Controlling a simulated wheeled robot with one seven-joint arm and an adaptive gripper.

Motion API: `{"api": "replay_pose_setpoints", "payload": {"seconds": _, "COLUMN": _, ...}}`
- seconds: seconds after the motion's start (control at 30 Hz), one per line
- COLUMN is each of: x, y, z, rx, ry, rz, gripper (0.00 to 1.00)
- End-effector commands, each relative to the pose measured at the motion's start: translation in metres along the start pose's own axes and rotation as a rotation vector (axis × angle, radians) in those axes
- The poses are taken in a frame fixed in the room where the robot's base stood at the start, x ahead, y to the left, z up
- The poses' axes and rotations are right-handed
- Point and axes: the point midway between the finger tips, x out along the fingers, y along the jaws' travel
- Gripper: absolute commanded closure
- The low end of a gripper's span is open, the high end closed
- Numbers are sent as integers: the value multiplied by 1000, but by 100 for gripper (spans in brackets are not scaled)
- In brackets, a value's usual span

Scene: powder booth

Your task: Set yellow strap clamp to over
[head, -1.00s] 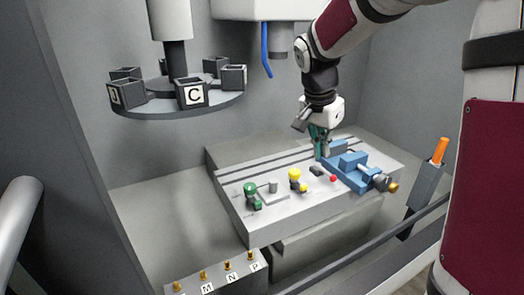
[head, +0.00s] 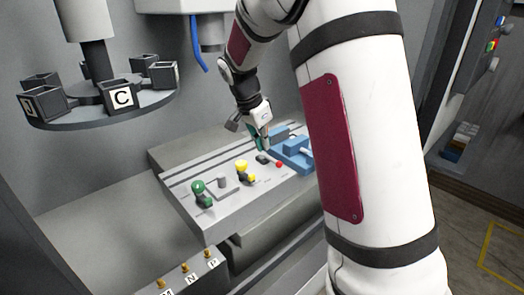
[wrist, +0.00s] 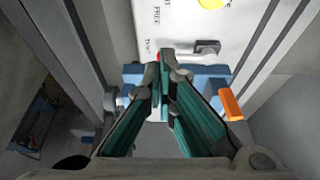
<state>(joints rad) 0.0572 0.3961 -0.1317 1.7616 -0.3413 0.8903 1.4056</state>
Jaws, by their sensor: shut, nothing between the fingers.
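The yellow strap clamp (head: 243,169) stands on the grey slotted table, between the green clamp (head: 202,190) and the blue vise. In the wrist view its yellow knob (wrist: 212,3) is cut off by the top edge, beside printed lettering. My gripper (head: 262,148) is over the far part of the table, near the vise and apart from the yellow clamp. In the wrist view my gripper (wrist: 166,55) is shut and empty, its green fingers together above the blue vise (wrist: 205,80). The clamp's lower part is hidden in the wrist view.
A dark lever (wrist: 207,47) and a red knob (head: 279,164) sit near the vise. An orange handle (wrist: 231,104) is at the right in the wrist view. A carousel of lettered boxes (head: 118,96) hangs at left. My arm covers the table's right side.

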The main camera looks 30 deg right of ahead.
Motion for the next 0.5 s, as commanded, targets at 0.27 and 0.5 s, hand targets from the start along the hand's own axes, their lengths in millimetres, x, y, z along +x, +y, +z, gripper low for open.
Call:
{"api": "replay_pose_setpoints", "payload": {"seconds": 0.27, "x": 53, "y": 2, "z": 0, "rx": 0, "ry": -2, "rz": 6, "gripper": 100}}
{"api": "replay_pose_setpoints", "payload": {"seconds": 0.5, "x": 82, "y": 1, "z": 10, "rx": -5, "ry": -2, "rz": 0, "gripper": 100}}
